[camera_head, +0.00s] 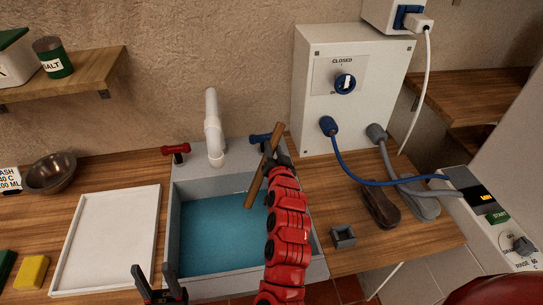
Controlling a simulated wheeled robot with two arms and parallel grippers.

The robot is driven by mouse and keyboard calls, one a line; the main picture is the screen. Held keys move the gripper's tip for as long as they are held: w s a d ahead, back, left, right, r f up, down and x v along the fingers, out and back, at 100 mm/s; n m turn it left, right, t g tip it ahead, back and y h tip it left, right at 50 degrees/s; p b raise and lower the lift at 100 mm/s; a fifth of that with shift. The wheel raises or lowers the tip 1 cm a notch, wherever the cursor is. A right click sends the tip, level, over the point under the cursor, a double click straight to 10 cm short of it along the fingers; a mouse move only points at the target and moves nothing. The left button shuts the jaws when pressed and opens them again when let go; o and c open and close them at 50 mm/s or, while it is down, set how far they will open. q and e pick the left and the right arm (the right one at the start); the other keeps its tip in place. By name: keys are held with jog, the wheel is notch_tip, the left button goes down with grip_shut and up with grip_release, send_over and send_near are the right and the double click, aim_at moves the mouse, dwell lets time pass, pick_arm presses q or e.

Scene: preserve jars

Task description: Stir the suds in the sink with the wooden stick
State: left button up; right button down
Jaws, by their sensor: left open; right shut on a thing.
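The sink (173,215) is a grey basin with flat blue water (222,235) in it; I cannot make out separate suds. My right gripper (277,160) is shut on the wooden stick (256,184), near the sink's back right corner. The stick is tilted, its upper end to the right and its lower end over the blue water. I cannot tell whether its lower end touches the water. My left gripper (160,282) is open and empty at the sink's front left edge.
A white tray (107,238) lies left of the sink, with a yellow sponge (32,272) and a metal bowl (50,173) beyond. A white tap (213,128) stands behind the basin between red (175,149) and blue handles. A small grey holder (343,237) sits on the right counter.

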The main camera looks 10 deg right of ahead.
jog(key=shift+w+d+r+p, duration=0.1)
jog(key=shift+w+d+r, duration=0.1)
jog(key=shift+r, duration=0.4)
jog(key=shift+w+d+r+p, duration=0.15)
jog(key=shift+d+r, duration=0.05)
jog(key=shift+r, duration=0.45)
jog(key=shift+w+d+r+p, duration=0.1)
jog(key=shift+w+d+r, duration=0.1)
jog(key=shift+r, duration=0.4)
notch_tip(320, 180, up, 5)
jog(key=p, duration=0.3)
send_over(275, 134)
jog(key=s, duration=0.2)
jog(key=shift+s, duration=0.1)
